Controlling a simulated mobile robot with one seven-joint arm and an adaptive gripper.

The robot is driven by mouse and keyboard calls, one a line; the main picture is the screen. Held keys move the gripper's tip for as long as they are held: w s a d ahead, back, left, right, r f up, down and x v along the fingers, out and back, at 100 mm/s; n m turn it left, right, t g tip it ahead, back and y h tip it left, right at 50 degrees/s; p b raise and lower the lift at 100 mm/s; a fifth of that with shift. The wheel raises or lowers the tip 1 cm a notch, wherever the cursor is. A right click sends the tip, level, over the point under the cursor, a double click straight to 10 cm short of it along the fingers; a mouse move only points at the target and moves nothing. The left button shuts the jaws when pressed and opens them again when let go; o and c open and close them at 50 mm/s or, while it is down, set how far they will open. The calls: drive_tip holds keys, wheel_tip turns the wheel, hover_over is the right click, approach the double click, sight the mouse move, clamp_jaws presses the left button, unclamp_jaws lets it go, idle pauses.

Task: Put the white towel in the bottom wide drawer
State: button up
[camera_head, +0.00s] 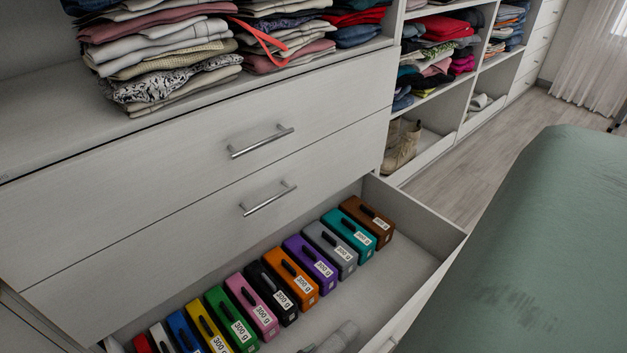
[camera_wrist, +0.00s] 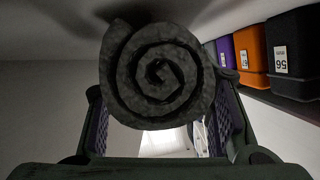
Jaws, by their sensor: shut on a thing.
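The rolled towel (camera_wrist: 160,72) fills the upper middle of the wrist view, its spiral end facing the camera. It looks dark grey in shadow there. A light grey roll, apparently the same towel (camera_head: 338,338), shows at the bottom edge of the head view, inside the open drawer. My gripper (camera_wrist: 164,115) is shut on the towel, with one finger on each side of it. The gripper is not clear in the head view. The bottom wide drawer (camera_head: 425,225) is pulled open. Whether the towel touches the drawer floor cannot be told.
A row of coloured weight boxes (camera_head: 290,282) stands along the drawer's back side; some also show at right in the wrist view (camera_wrist: 290,55). The drawer floor in front of them is mostly bare. Two closed drawers (camera_head: 200,180) lie above. A green bed (camera_head: 540,250) is at right.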

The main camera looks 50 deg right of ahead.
drive_tip(key=o, duration=1.2)
drive_tip(key=shift+f, duration=0.15)
drive_tip(key=shift+a+r, duration=0.25)
drive_tip(key=p+v, duration=0.1)
drive_tip(key=v, duration=0.6)
drive_tip(key=shift+p, duration=0.35)
